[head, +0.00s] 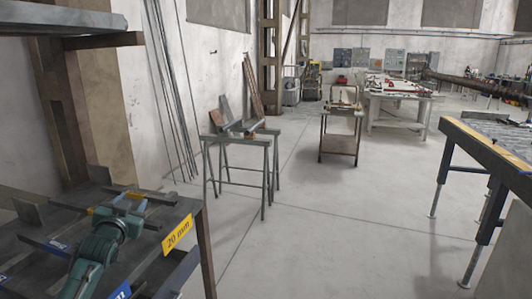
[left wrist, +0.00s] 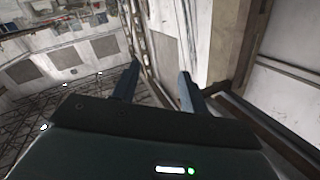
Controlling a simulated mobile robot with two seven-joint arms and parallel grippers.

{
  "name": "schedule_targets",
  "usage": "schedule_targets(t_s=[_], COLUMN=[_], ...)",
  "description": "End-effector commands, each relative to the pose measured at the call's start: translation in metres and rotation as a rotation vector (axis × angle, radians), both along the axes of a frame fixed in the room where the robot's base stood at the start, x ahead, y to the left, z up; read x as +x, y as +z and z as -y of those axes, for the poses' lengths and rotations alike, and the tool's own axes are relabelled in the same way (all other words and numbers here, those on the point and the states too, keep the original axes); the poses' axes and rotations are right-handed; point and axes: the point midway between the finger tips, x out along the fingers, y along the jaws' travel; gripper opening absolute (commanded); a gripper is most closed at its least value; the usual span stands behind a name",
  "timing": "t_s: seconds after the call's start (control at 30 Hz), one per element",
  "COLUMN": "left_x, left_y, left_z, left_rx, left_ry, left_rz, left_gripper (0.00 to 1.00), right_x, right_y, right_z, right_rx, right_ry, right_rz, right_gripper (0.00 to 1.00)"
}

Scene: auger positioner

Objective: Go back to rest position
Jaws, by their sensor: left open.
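My left gripper (head: 124,208) is at the lower left of the head view, at the end of my teal arm, over or in front of a dark metal rack. In the left wrist view its two blue-grey fingers (left wrist: 157,76) stand apart with nothing between them, so it is open and empty. My right gripper is in neither view.
The dark rack with a yellow "20 mm" label (head: 178,234) holds flat metal pieces close around my left arm. Trestles (head: 240,140) stand ahead. A small cart (head: 341,123) stands further back. A table with blue legs (head: 492,150) is at right. The middle floor is clear.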

Motion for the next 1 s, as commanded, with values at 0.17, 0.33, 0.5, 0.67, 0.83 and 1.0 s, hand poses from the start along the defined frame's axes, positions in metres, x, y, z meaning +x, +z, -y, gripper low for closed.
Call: schedule_targets(t_s=[0.17,0.33,0.5,0.67,0.83,1.0], left_x=[-0.030,-0.078,-0.157,-0.257,-0.344,-0.389], left_y=[-0.067,-0.131,-0.201,-0.252,-0.271,-0.272], left_z=[0.029,0.066,0.114,0.161,0.195,0.211], left_rx=[-0.063,-0.080,-0.128,-0.208,-0.295,-0.346], left_ry=[-0.039,-0.097,-0.169,-0.229,-0.260,-0.267], left_rz=[-0.118,-0.204,-0.321,-0.447,-0.550,-0.602], left_gripper=[0.44,0.44,0.44,0.44,0.44,0.44], right_x=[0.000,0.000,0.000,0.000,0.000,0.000], right_y=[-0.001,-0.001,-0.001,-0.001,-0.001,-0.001], right_z=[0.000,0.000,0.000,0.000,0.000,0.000], right_rx=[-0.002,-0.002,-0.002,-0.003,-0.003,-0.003], right_ry=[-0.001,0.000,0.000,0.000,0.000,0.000], right_rz=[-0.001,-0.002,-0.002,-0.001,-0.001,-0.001], right_gripper=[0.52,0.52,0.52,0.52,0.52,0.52])
